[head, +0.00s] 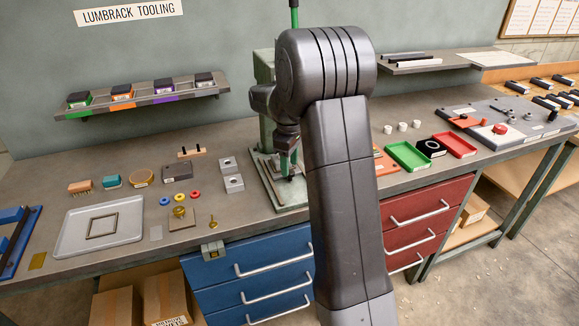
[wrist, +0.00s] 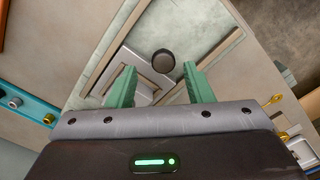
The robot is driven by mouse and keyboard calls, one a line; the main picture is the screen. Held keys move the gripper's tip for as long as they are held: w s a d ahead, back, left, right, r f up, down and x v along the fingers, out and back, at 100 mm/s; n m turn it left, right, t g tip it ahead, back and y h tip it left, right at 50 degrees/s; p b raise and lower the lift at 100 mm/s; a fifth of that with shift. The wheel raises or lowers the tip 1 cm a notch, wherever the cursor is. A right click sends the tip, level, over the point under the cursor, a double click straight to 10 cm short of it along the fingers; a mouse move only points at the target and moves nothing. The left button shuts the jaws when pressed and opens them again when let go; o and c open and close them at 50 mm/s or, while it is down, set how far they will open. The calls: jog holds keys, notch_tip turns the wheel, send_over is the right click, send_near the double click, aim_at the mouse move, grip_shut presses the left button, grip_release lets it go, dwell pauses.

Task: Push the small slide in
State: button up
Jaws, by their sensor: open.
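In the wrist view, a small silver slide (wrist: 137,78) lies on the press's pale green base (wrist: 105,62), between raised rails. A dark round knob (wrist: 162,62) stands at its right end, near the middle of the view. The green fingers of my gripper (wrist: 160,78) are apart, one to each side of the knob, with nothing between them that I can see held. In the head view, my gripper (head: 288,160) points down over the base (head: 268,185) of the green press (head: 265,75); my arm hides much of the press and the slide cannot be made out.
Two grey blocks (head: 233,182) stand left of the press base. A grey tray (head: 98,226) lies further left. Green (head: 408,156) and red (head: 455,144) trays sit to the right of my arm. Blue drawers (head: 250,268) are below the bench's front edge.

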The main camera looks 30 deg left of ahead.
notch_tip(320, 180, up, 6)
jog(key=shift+f, duration=0.1)
dwell(0.4)
